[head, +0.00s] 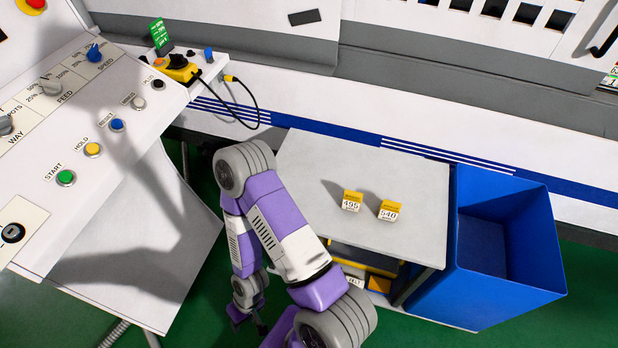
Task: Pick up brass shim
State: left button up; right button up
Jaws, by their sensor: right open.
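Two small yellow-and-white blocks lie apart on the grey table top (390,170); one is marked 495 (352,201) and the other 540 (389,211). I cannot tell whether either is the brass shim, and no other thing is clearly a brass shim. My left gripper is not in view.
A blue open bin (510,245) stands right of the table. A shelf with yellow items (378,283) shows under the table top. A control panel (100,120) with buttons stands at left. A white machine runs along the back. Much of the table top is clear.

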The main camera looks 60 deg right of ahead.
aim_at(351, 200)
jog(key=i, duration=0.35)
jog(key=z, duration=3)
